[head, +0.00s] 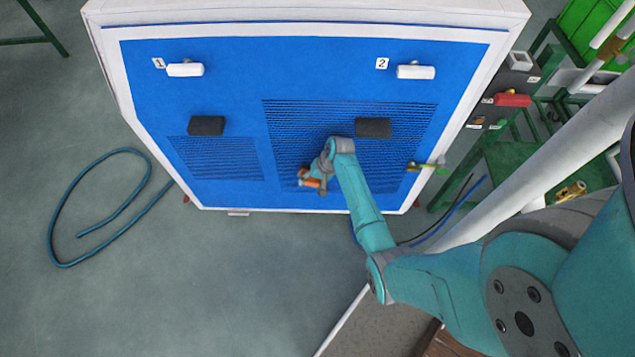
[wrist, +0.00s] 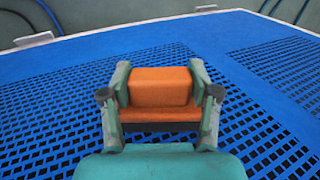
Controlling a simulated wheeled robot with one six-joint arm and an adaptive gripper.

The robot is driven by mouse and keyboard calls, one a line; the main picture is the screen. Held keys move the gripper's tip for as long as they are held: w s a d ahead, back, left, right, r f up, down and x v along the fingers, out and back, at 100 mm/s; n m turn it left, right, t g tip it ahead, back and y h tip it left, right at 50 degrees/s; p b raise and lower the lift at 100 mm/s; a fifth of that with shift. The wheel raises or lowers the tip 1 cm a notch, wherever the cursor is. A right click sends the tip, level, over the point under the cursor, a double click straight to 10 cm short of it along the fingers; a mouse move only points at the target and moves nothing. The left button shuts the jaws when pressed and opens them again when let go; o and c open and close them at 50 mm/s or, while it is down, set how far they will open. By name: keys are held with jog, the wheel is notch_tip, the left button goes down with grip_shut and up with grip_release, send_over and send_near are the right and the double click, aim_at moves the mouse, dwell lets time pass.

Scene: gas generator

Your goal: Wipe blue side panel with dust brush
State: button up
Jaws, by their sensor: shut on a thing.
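The blue side panel (head: 230,90) of the white-framed generator fills the upper middle of the head view, with two vent grilles in its lower half. It also fills most of the wrist view (wrist: 150,52). My gripper (head: 312,178) is in front of the lower part of the larger grille. In the wrist view my gripper (wrist: 157,90) is shut on the orange block of the dust brush (wrist: 160,87), one finger on each side. A dark strip shows along the brush's near edge. Its bristles are hidden, so I cannot tell whether they touch the panel.
Two white handles (head: 185,69) (head: 415,72) and two black blocks (head: 206,126) (head: 374,128) stick out from the panel. A yellow-green valve (head: 426,167) is right of my gripper. A hose (head: 62,215) lies on the floor at left. Green frames and pipes crowd the right.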

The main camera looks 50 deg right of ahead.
jog(key=shift+w+r, duration=0.1)
jog(key=shift+w, duration=0.15)
jog(key=s+a, duration=0.4)
jog(key=a, duration=0.1)
dwell(0.5)
jog(key=shift+s+a, duration=0.9)
jog(key=shift+a, duration=0.2)
